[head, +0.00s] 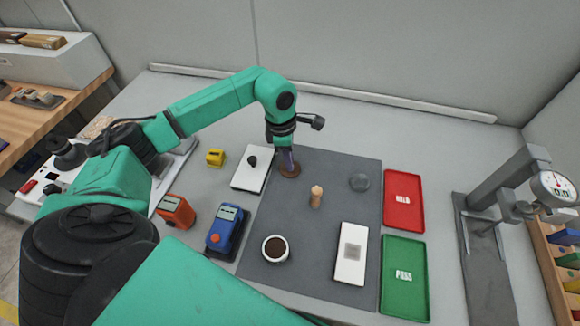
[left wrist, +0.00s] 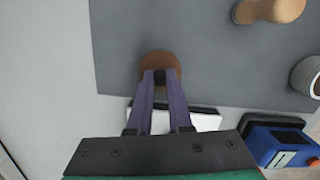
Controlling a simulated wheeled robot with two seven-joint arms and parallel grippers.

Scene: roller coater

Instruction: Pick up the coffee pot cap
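The coffee pot cap is a round brown disc (head: 289,171) with a dark knob, near the upper left of the dark grey mat (head: 330,165). In the left wrist view the cap (left wrist: 158,61) lies at the fingertips, with its black knob between them. My left gripper (head: 287,163) points down over the cap, its purple fingers on either side of the knob. In the left wrist view the fingertips (left wrist: 160,77) show no clear gap to the knob, so they look shut on it. The cap appears to rest on the mat. My right gripper is not in view.
A white plate (head: 245,180) and blue device (head: 222,233) stand left. Red (head: 404,217) and green trays (head: 404,300) lie right.

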